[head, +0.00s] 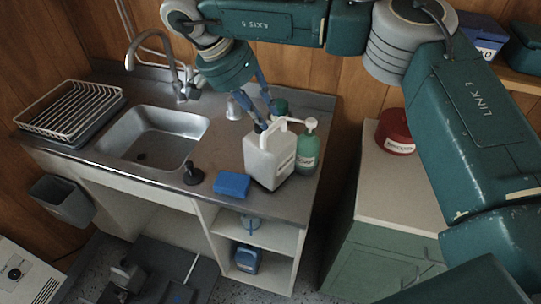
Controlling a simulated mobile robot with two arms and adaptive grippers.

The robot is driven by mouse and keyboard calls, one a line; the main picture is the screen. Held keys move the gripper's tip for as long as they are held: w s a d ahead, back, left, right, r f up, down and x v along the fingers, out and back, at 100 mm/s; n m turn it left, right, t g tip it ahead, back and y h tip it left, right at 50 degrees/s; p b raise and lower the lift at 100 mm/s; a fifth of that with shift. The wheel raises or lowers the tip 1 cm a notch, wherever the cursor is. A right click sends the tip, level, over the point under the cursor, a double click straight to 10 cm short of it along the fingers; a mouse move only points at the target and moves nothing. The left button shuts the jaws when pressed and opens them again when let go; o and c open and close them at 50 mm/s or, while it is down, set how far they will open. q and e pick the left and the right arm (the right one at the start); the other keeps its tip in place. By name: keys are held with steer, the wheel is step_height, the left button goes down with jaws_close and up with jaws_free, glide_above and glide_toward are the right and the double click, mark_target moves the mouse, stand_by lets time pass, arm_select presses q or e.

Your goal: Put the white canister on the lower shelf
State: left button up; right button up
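The white canister (268,163) stands upright on the steel counter, right of the sink, with its handle at the top. My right gripper (267,119) reaches down from above, just over and behind the canister's top. Its two blue fingers look spread apart, and I see nothing held between them. Contact with the canister cannot be made out. The open shelf unit is under the counter's right end; its lower shelf (274,276) holds a blue jug (247,259) at left. My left gripper is not in view.
A green pump bottle (307,152) stands close to the canister's right. A blue sponge (232,185) and a dark plunger-like item (193,175) lie in front and left. A red tin (394,132) sits on the cabinet at right. The sink (196,127) is left.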

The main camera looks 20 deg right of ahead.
mark_target(272, 127)
steer(key=shift+s+d+f+p, duration=0.2)
steer(key=shift+d+f+p, duration=0.15)
steer(key=shift+p, duration=0.25)
steer(key=p+x, duration=0.1)
steer(key=x, duration=0.2)
steer(key=shift+w+f+p, duration=0.15)
steer(key=shift+f+p, duration=0.15)
steer(key=shift+f, duration=0.1)
steer(key=shift+d+f, duration=0.15)
steer(key=shift+f, duration=0.15)
steer(key=shift+r, duration=0.1)
jaws_close()
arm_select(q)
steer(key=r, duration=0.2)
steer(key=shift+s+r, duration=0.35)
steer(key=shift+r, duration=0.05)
